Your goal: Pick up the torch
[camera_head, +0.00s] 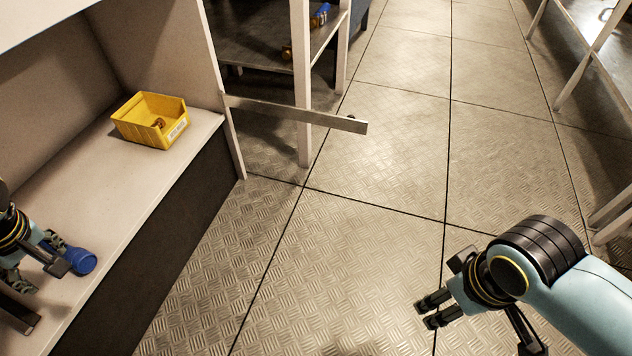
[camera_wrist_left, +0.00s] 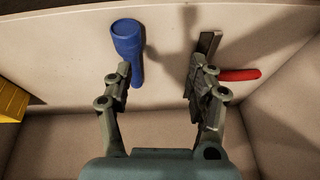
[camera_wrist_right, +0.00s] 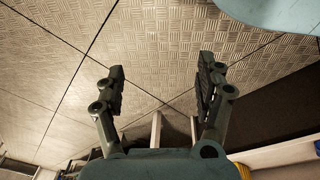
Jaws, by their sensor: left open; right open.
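The torch (camera_head: 82,261) is blue with a wide round head. It lies on the pale shelf at the lower left of the head view. The left wrist view shows it head-up in the picture (camera_wrist_left: 128,42), its handle just inside the left finger. My left gripper (camera_head: 42,294) is at the torch, fingers spread, with wide free space between the handle and the right finger (camera_wrist_left: 165,72). Whether a finger touches the torch, I cannot tell. My right gripper (camera_head: 478,325) is open and empty above the floor, also seen in the right wrist view (camera_wrist_right: 160,78).
A yellow bin (camera_head: 140,131) with small brownish items stands farther along the shelf. A red object (camera_wrist_left: 240,75) lies beyond my left gripper's right finger. A metal bar (camera_head: 290,113) juts over the aisle. The metal floor (camera_head: 370,210) in the middle is clear.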

